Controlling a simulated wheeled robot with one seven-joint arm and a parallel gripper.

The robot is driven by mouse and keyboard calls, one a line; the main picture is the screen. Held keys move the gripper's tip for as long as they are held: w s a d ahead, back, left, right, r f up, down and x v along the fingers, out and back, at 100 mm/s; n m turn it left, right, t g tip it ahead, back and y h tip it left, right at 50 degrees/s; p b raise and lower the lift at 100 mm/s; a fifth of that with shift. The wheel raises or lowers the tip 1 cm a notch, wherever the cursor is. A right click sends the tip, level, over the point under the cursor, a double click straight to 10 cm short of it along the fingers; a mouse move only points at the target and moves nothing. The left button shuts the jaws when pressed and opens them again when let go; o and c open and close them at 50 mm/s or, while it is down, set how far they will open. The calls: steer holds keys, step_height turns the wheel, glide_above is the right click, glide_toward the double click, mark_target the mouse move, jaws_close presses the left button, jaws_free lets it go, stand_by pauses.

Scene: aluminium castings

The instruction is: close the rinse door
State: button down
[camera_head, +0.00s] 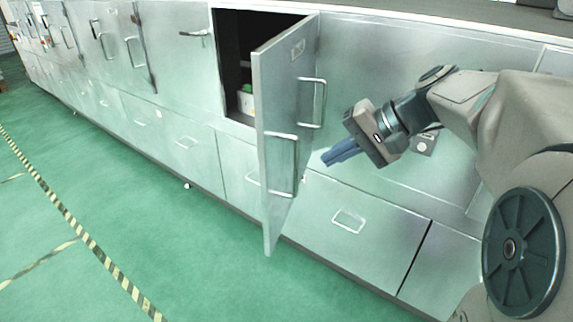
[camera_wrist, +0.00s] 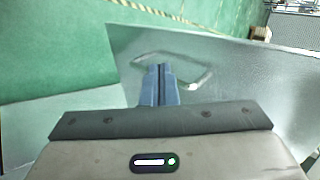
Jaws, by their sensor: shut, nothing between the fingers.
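The rinse door (camera_head: 270,150) is a silver metal panel that stands swung out from the cabinet front, with a dark opening (camera_head: 235,60) behind it to the left. A looped bar handle (camera_head: 283,165) is on the door, and another loop handle (camera_head: 312,103) shows just right of it. My gripper (camera_head: 326,159) is to the right of the door, its blue fingers shut and pointing left towards it. In the wrist view the shut fingers (camera_wrist: 158,72) lie over the door panel (camera_wrist: 240,65) and its handle (camera_wrist: 205,80). Contact cannot be told.
A row of silver cabinets (camera_head: 160,115) with handles runs to the far left. A drawer front (camera_head: 350,220) lies below my gripper. The green floor (camera_head: 110,220) in front is clear, with yellow-black tape (camera_head: 75,220). A small green and white item (camera_head: 246,100) sits inside the opening.

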glide_toward(268, 180)
step_height(268, 180, down, 3)
steer(key=a, duration=0.1)
steer(key=a+p, duration=0.1)
steer(key=w+a, duration=0.1)
steer(key=shift+a+f+p, duration=0.1)
steer(key=shift+f+p, duration=0.25)
steer(key=shift+w+a+f, duration=0.1)
steer(key=shift+w+a, duration=0.05)
steer(key=shift+a, duration=0.35)
